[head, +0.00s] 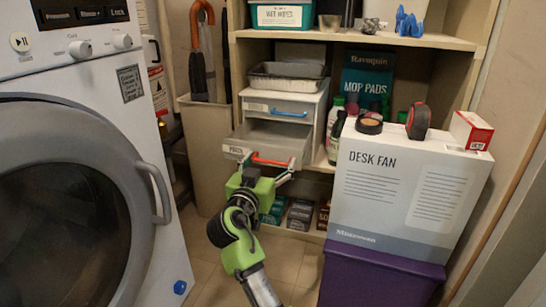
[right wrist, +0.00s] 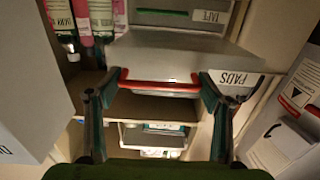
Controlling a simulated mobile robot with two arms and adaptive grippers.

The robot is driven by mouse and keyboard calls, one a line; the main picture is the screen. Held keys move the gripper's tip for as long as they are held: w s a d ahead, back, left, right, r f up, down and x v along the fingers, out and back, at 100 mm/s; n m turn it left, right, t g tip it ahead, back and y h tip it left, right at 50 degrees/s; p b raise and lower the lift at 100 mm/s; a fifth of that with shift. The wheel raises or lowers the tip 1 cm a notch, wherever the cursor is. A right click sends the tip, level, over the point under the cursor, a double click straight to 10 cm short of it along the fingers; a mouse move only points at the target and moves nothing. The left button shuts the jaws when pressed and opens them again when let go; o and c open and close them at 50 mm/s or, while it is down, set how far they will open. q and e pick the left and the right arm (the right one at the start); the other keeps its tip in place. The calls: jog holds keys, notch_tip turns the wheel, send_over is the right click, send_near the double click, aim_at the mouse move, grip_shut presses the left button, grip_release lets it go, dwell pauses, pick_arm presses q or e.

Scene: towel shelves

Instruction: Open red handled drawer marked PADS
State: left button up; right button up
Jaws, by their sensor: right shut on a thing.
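My right gripper (head: 266,170) is shut on the red handle, which also shows in the right wrist view (right wrist: 158,86). There its two fingers (right wrist: 155,92) are at the handle's two ends, with the PADS label (right wrist: 238,79) beside one finger. My left gripper is not in view.
Above is a shut drawer with a blue handle (head: 289,113), with a foil tray (head: 287,78) on top. A desk fan box (head: 400,190) on a purple bin (head: 375,280) stands close on the right. A washing machine (head: 60,180) stands left. Floor shows between.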

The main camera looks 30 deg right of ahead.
jog(key=o, duration=1.6)
jog(key=shift+r, duration=0.35)
notch_tip(320, 180, up, 9)
jog(key=shift+r, duration=0.15)
